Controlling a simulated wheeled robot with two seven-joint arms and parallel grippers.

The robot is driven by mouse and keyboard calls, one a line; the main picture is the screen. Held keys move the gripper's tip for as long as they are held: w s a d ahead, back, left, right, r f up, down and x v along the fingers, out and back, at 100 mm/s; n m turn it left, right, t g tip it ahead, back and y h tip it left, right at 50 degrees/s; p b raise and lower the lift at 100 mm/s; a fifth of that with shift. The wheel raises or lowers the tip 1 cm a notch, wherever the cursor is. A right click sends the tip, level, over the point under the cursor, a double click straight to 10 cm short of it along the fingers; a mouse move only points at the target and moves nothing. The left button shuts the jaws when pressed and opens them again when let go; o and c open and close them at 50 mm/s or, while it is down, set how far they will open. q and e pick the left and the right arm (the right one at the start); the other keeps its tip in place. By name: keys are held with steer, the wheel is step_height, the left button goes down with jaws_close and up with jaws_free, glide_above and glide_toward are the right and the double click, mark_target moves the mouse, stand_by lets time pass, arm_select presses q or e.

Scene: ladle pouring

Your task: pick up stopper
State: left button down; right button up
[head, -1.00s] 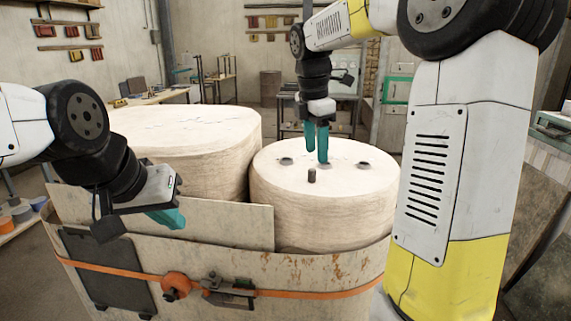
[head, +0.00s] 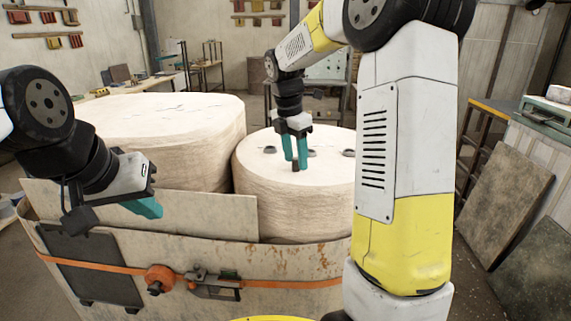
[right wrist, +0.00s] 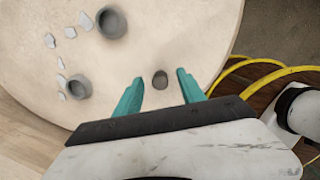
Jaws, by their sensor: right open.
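The stopper (head: 295,165) is a small dark grey cylinder standing upright on top of the right round pale block (head: 262,190). It also shows in the right wrist view (right wrist: 160,80), between the fingertips and apart from both. My right gripper (head: 295,159) is open with its teal fingers pointing down, around or just above the stopper; its exact height is hard to tell. Its fingers also show in the right wrist view (right wrist: 159,85). My left gripper (head: 148,207) is over the front panel at left, far from the stopper; its jaw opening is hidden by the angle.
Two round dark-rimmed holes (right wrist: 111,22) (right wrist: 79,87) and several pale chips are on the block top. A larger pale block (head: 165,125) stands left. A curved panel with an orange strap (head: 110,270) wraps the front. Yellow hose (right wrist: 270,72) lies on the floor.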

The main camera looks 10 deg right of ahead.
jaws_close()
steer(key=shift+r, duration=0.15)
